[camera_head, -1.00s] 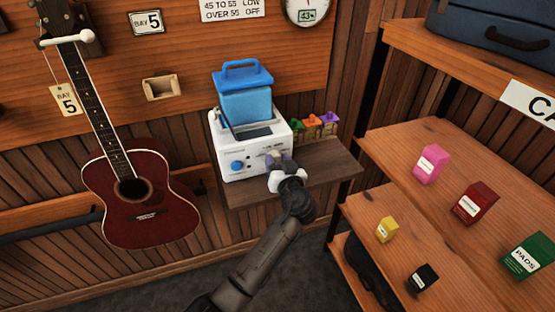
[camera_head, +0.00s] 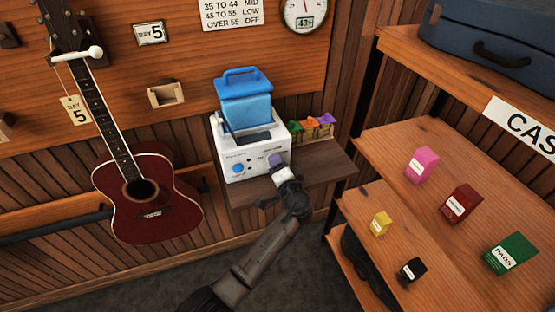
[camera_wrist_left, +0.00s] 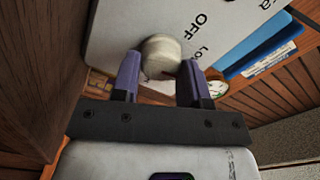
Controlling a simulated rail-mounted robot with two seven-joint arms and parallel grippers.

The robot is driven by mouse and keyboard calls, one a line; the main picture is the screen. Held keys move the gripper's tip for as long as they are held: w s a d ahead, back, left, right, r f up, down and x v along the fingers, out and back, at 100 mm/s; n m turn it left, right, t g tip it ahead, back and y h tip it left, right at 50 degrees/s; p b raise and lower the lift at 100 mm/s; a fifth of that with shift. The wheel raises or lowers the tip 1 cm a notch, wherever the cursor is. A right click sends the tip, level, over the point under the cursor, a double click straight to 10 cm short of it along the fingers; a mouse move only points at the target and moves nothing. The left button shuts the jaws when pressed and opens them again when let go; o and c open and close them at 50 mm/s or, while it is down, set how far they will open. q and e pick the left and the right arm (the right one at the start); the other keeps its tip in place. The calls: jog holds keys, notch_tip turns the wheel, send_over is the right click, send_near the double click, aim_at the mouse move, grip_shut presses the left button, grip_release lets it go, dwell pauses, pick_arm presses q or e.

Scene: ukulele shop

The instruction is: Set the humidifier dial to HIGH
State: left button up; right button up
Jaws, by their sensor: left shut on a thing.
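The humidifier (camera_head: 237,165) is a white box with a blue tank (camera_head: 246,100) on top, standing on a small wooden shelf. A blue button (camera_head: 238,169) is on the left of its front. My left gripper (camera_head: 274,161) is at the right part of the front and hides the dial in the head view. In the left wrist view, its purple fingers (camera_wrist_left: 160,76) are shut on the pale round dial (camera_wrist_left: 161,56). The words OFF and Low show on the panel beside the dial. A HIGH mark and the dial's pointer are not clear. My right gripper is not in view.
A dark red guitar (camera_head: 146,205) hangs to the left. A small rack (camera_head: 314,130) with colourful pieces is behind the gripper. Shelves with small boxes (camera_head: 461,203) stand to the right. A wall gauge (camera_head: 304,14) reads about 43, beside a sign (camera_head: 231,12) listing ranges.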

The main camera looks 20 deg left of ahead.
pick_arm(q)
jog(key=m+p, duration=0.3)
jog(key=m, duration=0.1)
jog(key=shift+r+m, duration=0.1)
jog(key=shift+m, duration=0.2)
jog(key=m+p, duration=0.2)
jog(key=m, duration=0.1)
jog(key=shift+m, duration=0.4)
jog(key=m+p, duration=0.3)
jog(key=m, duration=0.2)
jog(key=shift+f+p, duration=0.2)
jog(key=shift+p, duration=0.15)
jog(key=shift+a+f+m+p, duration=0.15)
jog(key=shift+m+p, duration=0.6)
jog(key=shift+m, duration=0.65)
jog(key=shift+s, duration=0.1)
jog(key=o, duration=0.9)
